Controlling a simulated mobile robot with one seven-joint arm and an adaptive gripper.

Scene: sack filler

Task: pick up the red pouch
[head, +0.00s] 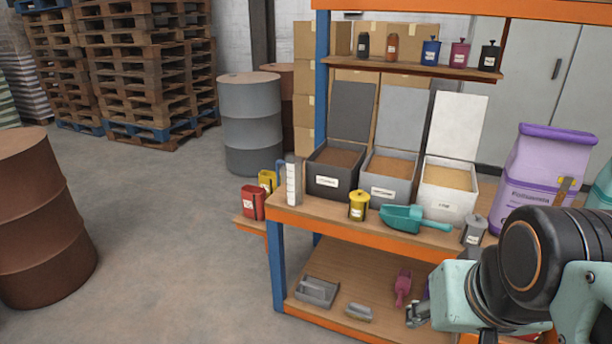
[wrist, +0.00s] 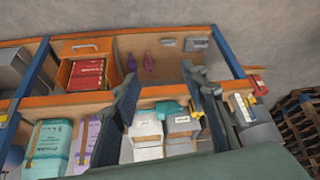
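A red pouch (head: 252,201) with a white label stands on a small side ledge at the left end of the bench, beside a yellow container. In the wrist view, a small red shape (wrist: 258,84) near the right end of the shelving looks like the same pouch. My gripper (wrist: 165,85) shows in the wrist view with its two dark fingers wide apart and nothing between them. It is on the right side of the bench, well away from the pouch. In the head view my arm hides most of the gripper.
The bench top (head: 300,212) holds several open bins, a teal scoop (head: 405,217), a yellow canister (head: 358,206) and a purple sack (head: 540,170). A brown barrel (head: 40,220) stands left; the floor between is clear.

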